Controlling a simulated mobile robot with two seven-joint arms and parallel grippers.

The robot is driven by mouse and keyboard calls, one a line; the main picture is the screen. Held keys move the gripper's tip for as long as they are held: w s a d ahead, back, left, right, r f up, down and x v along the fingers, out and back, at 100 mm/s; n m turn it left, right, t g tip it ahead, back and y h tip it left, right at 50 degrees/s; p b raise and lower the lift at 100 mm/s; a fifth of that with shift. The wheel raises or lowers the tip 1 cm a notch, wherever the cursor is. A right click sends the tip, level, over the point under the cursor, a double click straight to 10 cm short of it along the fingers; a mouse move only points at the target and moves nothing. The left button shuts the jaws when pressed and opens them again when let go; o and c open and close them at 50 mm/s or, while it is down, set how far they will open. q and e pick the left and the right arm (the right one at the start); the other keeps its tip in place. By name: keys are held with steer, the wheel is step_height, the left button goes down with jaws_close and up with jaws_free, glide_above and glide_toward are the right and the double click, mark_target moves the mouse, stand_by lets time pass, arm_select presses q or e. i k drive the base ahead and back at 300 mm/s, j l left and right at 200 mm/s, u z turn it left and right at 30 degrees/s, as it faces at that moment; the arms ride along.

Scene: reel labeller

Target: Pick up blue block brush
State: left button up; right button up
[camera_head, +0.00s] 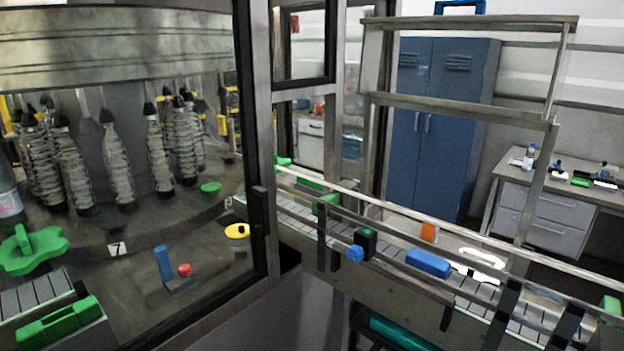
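A blue block (428,263) lies along the conveyor, right of the picture's middle. It looks like the blue block brush, but no bristles can be made out. Neither of my grippers is in view, and nothing touches the block.
The conveyor's front rail (400,284) runs before the block, with a blue knob (355,254) to its left. An orange piece (429,232) stands behind it and a white curved item (482,265) is to its right. A metal frame rises behind. The machine with bottles fills the left.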

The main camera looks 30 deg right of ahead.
mark_target(439, 268)
steer(key=z, duration=0.85)
steer(key=k+z, duration=0.15)
steer(key=z, duration=0.2)
steer(key=k+l+z, duration=0.1)
steer(key=z, duration=0.25)
steer(key=i+j, duration=0.2)
